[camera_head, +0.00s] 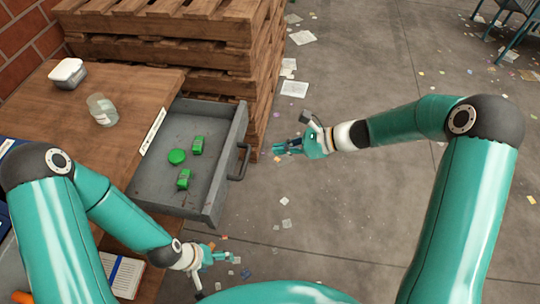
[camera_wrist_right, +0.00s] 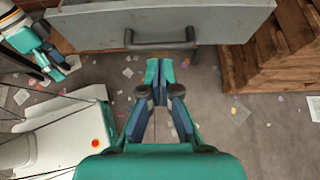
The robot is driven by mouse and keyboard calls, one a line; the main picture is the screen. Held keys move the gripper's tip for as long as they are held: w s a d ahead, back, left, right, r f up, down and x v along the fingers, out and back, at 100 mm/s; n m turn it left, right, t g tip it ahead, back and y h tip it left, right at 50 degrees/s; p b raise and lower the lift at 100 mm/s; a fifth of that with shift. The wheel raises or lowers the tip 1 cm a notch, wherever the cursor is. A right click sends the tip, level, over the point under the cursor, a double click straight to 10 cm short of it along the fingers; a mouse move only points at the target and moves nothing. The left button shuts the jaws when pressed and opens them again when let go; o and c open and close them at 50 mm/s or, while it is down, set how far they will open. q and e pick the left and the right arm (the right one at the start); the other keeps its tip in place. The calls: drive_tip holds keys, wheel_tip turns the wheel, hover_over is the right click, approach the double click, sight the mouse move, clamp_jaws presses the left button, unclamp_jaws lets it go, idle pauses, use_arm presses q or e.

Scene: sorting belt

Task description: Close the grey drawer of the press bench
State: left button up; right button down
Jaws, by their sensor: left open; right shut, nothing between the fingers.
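The grey drawer (camera_head: 188,190) is pulled out from the wooden press bench (camera_head: 100,85). Green pieces lie inside it, and its dark handle (camera_head: 240,162) faces right. My right gripper (camera_head: 280,148) is shut and empty, to the right of the drawer front and apart from it. In the right wrist view, the shut fingertips (camera_wrist_right: 160,68) point at the drawer front (camera_wrist_right: 170,20), just short of the handle (camera_wrist_right: 160,42). My left gripper (camera_head: 225,258) is open and empty, below the drawer's near corner; it also shows in the right wrist view (camera_wrist_right: 58,68).
Stacked wooden pallets (camera_head: 185,35) stand right behind the drawer, close to its far side. A glass jar (camera_head: 102,110) and a white-lidded container (camera_head: 67,74) stand on the bench top. The floor to the right is open, with scattered paper scraps.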

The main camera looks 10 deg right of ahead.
approach(231, 154)
wheel_tip(231, 154, down, 4)
drive_tip(key=a, duration=0.2)
drive_tip(key=shift+w+a+r, duration=0.2)
drive_tip(key=shift+w+a, duration=0.6)
drive_tip(key=shift+a, duration=0.25)
drive_tip(key=shift+w+a, duration=0.2)
drive_tip(key=shift+a, duration=0.4)
